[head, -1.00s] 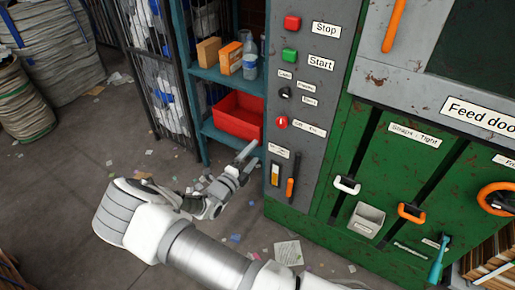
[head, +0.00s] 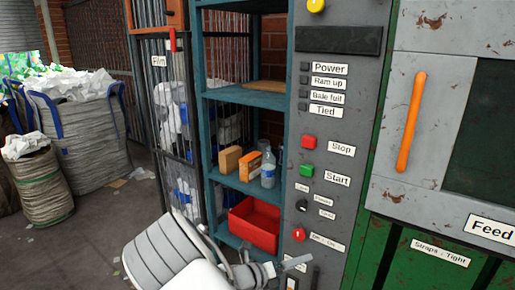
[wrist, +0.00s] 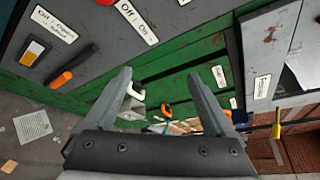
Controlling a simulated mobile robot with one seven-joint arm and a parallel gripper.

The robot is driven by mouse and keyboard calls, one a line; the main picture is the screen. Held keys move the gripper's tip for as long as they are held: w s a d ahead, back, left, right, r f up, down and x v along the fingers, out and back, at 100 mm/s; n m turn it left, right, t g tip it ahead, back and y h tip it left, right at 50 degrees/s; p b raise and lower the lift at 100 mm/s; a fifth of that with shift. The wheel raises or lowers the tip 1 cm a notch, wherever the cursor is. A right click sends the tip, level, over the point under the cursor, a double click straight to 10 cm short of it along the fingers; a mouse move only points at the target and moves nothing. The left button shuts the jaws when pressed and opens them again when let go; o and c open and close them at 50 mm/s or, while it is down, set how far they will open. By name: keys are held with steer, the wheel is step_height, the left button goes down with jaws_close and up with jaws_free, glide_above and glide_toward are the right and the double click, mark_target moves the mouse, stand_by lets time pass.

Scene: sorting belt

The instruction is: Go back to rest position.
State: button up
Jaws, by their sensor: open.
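My gripper (wrist: 160,85) is open and empty in the wrist view, its two grey fingers apart.
A teal shelf (head: 245,97) holds cardboard boxes (head: 231,158) and a bottle (head: 268,170). Stop (head: 309,142) and Start (head: 306,170) buttons are on the panel. An orange handle (head: 410,122) is at the right. Full sacks (head: 88,140) stand at the left, with open floor before them.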

steer(key=s+d+r+m+g+y+p, duration=0.1)
steer(key=s+d+r+m+g+y, duration=0.2)
steer(key=s+r+m, duration=0.6)
steer(key=s+d+r+m+g+y+p, duration=0.1)
steer(key=s+d+r+m+g+y, duration=0.25)
steer(key=r+m, duration=0.45)
steer(key=s+a+r+m+t+y+p, duration=0.2)
steer(key=s+r+m+y, duration=0.4)
steer(key=s+r+m, duration=0.6)
steer(key=shift+s+a+r+m+t+p, duration=0.25)
steer(key=shift+s+a+m+t, duration=0.6)
steer(key=shift+s+m, duration=1.75)
steer(key=shift+w+d+f+m, duration=0.1)
steer(key=shift+w+d+m, duration=0.15)
steer(key=shift+w+m, duration=0.35)
